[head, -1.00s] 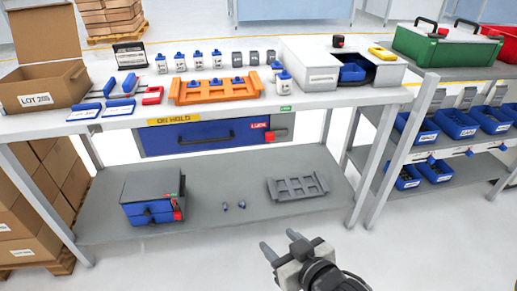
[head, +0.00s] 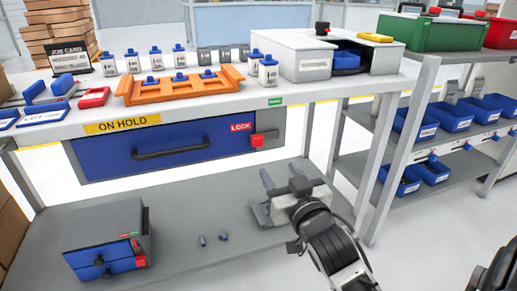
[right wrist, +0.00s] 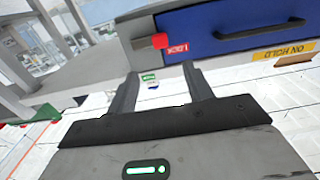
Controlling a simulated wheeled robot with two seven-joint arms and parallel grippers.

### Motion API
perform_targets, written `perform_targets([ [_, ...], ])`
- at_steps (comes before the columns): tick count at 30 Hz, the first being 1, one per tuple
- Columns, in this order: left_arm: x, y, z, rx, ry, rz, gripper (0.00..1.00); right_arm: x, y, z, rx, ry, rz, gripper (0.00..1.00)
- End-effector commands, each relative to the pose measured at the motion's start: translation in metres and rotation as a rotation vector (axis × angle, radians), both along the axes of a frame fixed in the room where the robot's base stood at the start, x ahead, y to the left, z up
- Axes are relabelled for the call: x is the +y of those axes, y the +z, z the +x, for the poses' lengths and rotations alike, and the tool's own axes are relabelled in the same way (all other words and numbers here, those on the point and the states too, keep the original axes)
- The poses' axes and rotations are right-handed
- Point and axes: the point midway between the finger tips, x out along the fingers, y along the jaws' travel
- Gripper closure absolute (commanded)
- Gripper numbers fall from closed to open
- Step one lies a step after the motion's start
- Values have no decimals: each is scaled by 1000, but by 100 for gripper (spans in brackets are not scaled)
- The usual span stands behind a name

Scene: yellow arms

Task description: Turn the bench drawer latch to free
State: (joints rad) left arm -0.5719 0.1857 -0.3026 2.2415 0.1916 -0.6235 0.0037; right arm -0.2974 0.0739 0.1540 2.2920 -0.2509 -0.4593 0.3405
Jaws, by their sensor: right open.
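The blue bench drawer (head: 180,150) with a black bar handle hangs under the tabletop and is shut. Its latch, a red knob (head: 257,142) on a grey block, sits at the drawer's right end, by the red LOCK label (head: 241,127). A green label (head: 275,101) is on the bench edge above. My right gripper (head: 281,172) is open and empty, below and right of the latch in the head view. In the right wrist view the open fingers (right wrist: 163,85) point toward the red knob (right wrist: 160,41), apart from it. My left gripper is not in view.
A yellow ON HOLD label (head: 122,124) is on the bench edge. The tabletop holds an orange rack (head: 180,88) and a white-grey housing (head: 305,58). The lower shelf holds a small blue-drawer cabinet (head: 105,240). A bench leg (head: 308,130) stands right of the latch.

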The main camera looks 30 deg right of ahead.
Motion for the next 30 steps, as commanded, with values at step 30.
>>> perform_targets([
  [30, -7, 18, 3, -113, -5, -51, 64, -29, -1, 122, 3, 2, 1, 49],
])
